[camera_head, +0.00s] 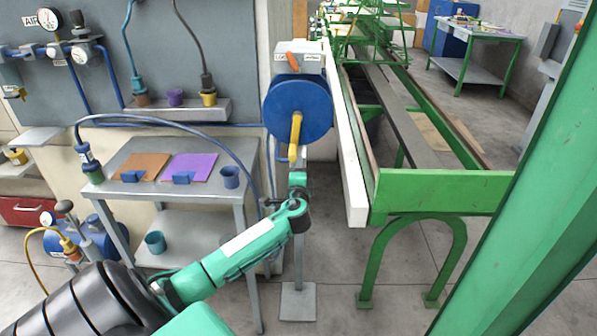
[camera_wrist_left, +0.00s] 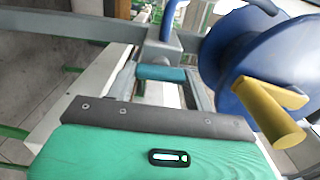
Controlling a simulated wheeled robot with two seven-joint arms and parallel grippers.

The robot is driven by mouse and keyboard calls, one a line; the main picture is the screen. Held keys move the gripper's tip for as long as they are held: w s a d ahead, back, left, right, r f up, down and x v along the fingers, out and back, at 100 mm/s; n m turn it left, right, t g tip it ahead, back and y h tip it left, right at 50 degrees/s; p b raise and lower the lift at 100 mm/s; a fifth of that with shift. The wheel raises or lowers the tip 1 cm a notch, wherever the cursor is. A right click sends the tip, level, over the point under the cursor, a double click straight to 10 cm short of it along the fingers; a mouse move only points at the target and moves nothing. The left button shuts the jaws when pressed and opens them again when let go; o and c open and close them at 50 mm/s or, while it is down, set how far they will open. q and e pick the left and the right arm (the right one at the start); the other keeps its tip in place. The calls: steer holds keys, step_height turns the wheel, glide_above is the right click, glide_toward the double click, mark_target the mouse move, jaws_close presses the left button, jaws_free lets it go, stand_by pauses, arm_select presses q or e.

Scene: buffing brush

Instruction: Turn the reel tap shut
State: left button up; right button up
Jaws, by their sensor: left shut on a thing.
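The blue hose reel (camera_head: 300,108) with a yellow crank (camera_head: 295,137) stands on a grey post, and it also shows at the right of the left wrist view (camera_wrist_left: 240,60). A teal bar (camera_wrist_left: 165,73), apparently the reel tap's handle, sits by the grey post (camera_wrist_left: 80,28) below the reel. In the head view my left gripper (camera_head: 298,182) is just below the yellow crank, and my wrist partly hides the post. My right gripper is not in view.
A grey table (camera_head: 250,160) with brown and purple pads stands left of the post. A blue hose (camera_head: 190,118) arches over it. A green-framed machine (camera_head: 440,190) with a white side rail stands close on the right. The post's foot plate (camera_head: 298,302) rests on the floor.

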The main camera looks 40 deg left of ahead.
arm_select(q)
steer(key=o, duration=1)
steer(key=b+v, duration=0.1)
steer(key=v, duration=1.2)
steer(key=shift+s+d, duration=0.25)
steer(key=shift+d, duration=0.05)
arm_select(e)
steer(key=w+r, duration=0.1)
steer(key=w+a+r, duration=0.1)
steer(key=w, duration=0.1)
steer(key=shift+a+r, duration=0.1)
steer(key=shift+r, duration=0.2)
arm_select(q)
steer(key=shift+f, duration=0.1)
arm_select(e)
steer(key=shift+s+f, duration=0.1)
